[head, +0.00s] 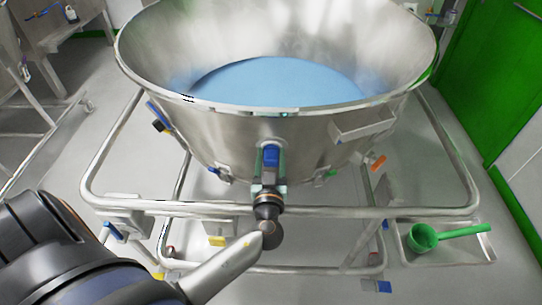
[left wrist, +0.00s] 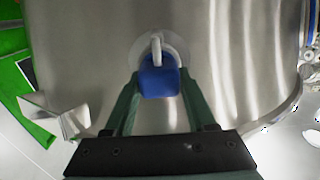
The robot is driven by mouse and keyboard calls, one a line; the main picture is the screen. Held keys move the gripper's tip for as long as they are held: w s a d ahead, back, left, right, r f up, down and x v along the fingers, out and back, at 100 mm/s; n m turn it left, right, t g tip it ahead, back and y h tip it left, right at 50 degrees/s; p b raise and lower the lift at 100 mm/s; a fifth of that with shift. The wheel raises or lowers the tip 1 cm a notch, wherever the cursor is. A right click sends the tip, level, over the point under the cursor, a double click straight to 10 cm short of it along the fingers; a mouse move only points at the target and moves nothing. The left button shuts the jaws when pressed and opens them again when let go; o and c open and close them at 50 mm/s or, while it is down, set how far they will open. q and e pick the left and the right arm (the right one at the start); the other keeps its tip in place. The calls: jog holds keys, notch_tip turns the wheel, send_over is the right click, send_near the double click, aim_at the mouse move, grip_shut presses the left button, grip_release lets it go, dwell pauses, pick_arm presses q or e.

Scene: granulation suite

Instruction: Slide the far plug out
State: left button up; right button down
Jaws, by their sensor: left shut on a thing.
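A large steel bowl (head: 190,125) with blue powder inside stands in front of me. A blue plug (head: 271,154) sits at the near side of its wall. My left gripper (head: 270,160) reaches up to it, its fingers on either side of the blue plug. In the left wrist view the blue plug (left wrist: 160,84) is held between the dark green fingers of the left gripper (left wrist: 160,80), with a pale loop and round collar against the steel wall behind it. The plug's inner end is hidden. My right gripper is out of view.
A tubular steel frame (head: 420,212) surrounds the bowl. Smaller coloured fittings, including an orange one (head: 378,162), are around its lower side. A green scoop (head: 424,238) lies in a tray at the right. A steel box (head: 362,124) hangs on the wall.

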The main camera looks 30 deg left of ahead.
pick_arm(q)
grip_shut()
dwell(0.4)
